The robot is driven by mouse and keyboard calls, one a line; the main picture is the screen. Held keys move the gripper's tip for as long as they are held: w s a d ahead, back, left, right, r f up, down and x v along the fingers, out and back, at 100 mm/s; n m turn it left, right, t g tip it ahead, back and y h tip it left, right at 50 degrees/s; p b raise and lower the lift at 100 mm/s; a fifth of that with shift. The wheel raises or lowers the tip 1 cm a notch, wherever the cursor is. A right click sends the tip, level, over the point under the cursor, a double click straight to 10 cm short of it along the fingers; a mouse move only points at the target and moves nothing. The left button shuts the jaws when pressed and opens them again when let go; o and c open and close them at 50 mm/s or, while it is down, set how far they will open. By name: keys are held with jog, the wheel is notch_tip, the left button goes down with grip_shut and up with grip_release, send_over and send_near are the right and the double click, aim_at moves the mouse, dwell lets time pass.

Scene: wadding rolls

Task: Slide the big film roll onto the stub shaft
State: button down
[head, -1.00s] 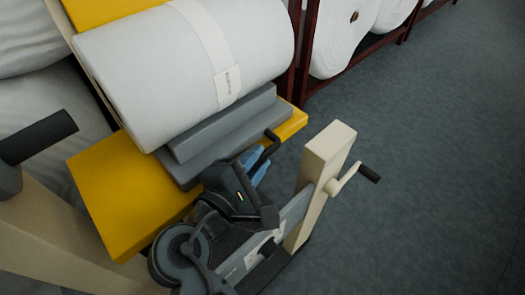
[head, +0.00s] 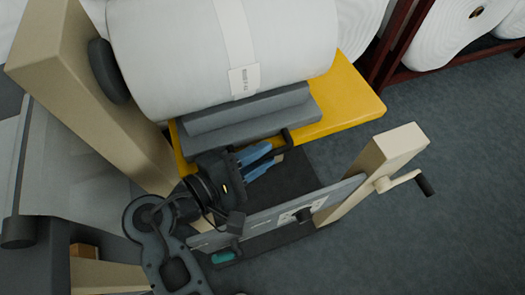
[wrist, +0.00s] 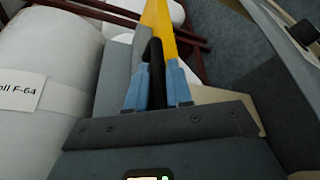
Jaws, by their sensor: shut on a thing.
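The big film roll (head: 180,60) is white with a paper label and lies on a grey cradle (head: 250,118) on a yellow platform (head: 350,100). In the wrist view the roll (wrist: 60,50) fills the left side. The dark stub shaft (head: 108,72) sticks out of a beige post (head: 95,100) beside the roll's left end. Shaft and roll meet in the picture; I cannot tell whether the shaft is inside the core. My gripper (head: 264,158) has blue fingers shut on a black handle (head: 288,139) at the platform's near side. The handle (wrist: 153,65) also shows between the fingers in the wrist view.
A beige post with a crank (head: 405,182) stands at the right, joined to a grey rail (head: 290,212) in front of my gripper. More white rolls (head: 455,30) sit on a dark red rack at the back right. Open grey floor (head: 460,130) lies at the right.

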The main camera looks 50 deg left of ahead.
jog(key=shift+s+a+f, duration=0.1)
jog(key=shift+s, duration=0.25)
jog(key=c, duration=1.4)
grip_release()
jog(key=o, duration=0.3)
jog(key=shift+w, duration=0.1)
jog(key=v, duration=0.8)
